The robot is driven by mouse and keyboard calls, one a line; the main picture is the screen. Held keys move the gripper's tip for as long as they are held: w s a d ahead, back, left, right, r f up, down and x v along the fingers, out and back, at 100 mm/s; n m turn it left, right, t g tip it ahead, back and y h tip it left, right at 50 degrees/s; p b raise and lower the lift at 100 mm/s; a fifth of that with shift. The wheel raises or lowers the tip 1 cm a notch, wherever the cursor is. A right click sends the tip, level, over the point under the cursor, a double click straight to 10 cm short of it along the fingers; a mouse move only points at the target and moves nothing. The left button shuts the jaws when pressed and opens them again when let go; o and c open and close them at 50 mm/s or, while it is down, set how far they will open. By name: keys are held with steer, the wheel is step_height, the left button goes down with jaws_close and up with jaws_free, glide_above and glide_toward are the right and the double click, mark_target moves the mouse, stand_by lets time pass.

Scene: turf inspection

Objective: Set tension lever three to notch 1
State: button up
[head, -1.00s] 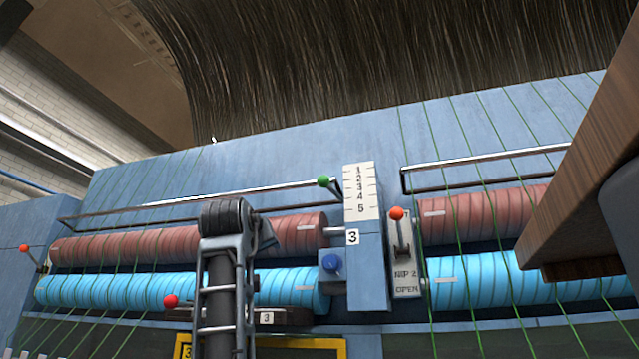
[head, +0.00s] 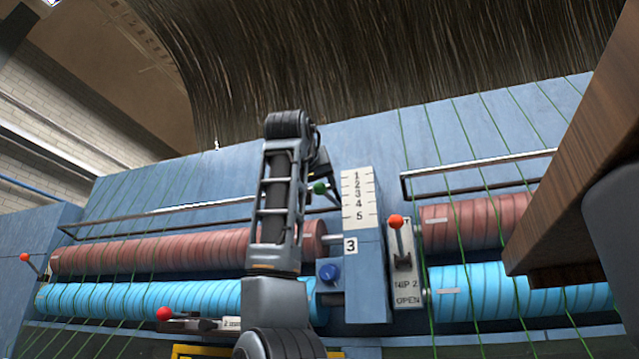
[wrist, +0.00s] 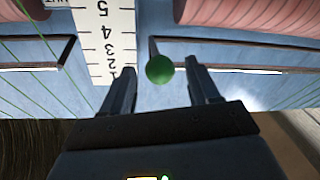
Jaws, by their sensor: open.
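The tension lever three has a green ball knob (head: 320,188), seen beside the white numbered scale (head: 359,198) marked 1 to 5 on the blue post labelled 3. In the wrist view the green knob (wrist: 160,69) sits between the two fingertips of my gripper (wrist: 160,75), which is open and apart from the knob on both sides as far as I can tell. The scale (wrist: 106,40) shows upside down to the left, with the knob level with the marks around 2 to 3.
A red-knobbed lever (head: 396,222) stands on the NIP 2 plate right of the post. Another red knob (head: 164,313) is low left. A dark rail (head: 480,172) runs right of the post, and a wooden edge (head: 575,150) fills the far right.

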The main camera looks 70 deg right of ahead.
steer(key=shift+w+d, duration=0.25)
steer(key=shift+d, duration=1)
steer(key=shift+c, duration=0.3)
jaws_close()
